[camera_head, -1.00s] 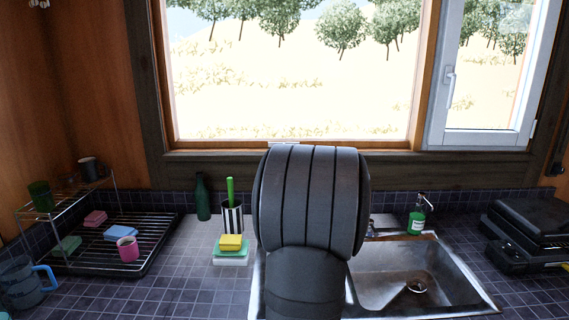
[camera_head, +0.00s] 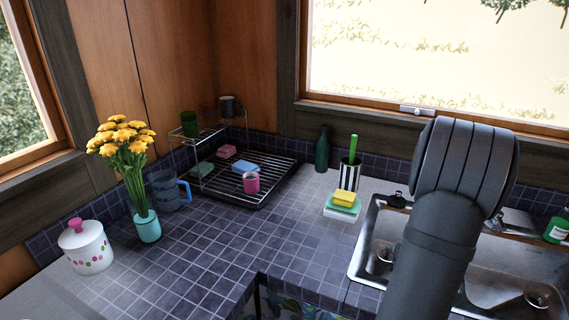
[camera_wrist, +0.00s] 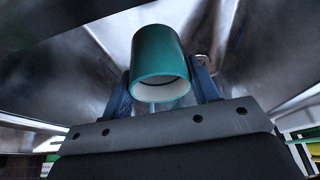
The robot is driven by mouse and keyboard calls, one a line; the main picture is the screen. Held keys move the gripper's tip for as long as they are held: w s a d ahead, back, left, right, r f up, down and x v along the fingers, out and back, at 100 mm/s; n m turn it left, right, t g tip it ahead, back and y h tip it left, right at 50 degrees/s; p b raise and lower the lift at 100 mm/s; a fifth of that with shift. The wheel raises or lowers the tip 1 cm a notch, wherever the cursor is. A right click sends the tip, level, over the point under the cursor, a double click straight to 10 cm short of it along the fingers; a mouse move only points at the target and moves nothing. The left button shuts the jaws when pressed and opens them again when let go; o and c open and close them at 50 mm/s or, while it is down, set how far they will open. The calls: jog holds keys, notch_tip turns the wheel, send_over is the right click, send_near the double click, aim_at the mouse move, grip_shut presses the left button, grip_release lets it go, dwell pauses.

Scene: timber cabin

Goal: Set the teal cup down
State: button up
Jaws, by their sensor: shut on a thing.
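The teal cup (camera_wrist: 160,60) shows in the wrist view, with its pale rim and open mouth facing the camera. My gripper (camera_wrist: 162,88) is shut on it, with one dark blue finger on each side. Metal sink surfaces show around the cup in that view. In the head view my arm covers part of the sink (camera_head: 364,262), and the cup and gripper fingers are hidden there. I cannot tell how high the cup is above the sink.
A black drying rack (camera_head: 262,194) holds a pink cup (camera_head: 251,184) and sponges. A shelf (camera_head: 205,134) above holds two cups. A yellow sponge (camera_head: 345,197), striped holder (camera_head: 348,174) and green bottle (camera_head: 322,150) stand left of the sink. The tiled counter (camera_head: 215,235) has free room.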

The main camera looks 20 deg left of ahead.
jog(key=w+a+r+n+y, duration=0.2)
jog(key=w+a+r+n, duration=0.3)
jog(key=w+a+r, duration=1.85)
jog(key=n+g+y, duration=0.1)
jog(key=n, duration=0.3)
send_over(264, 181)
notch_tip(264, 181, down, 7)
jog(key=shift+w+f, duration=0.15)
jog(key=shift+f, duration=1.9)
jog(key=shift+f, duration=0.1)
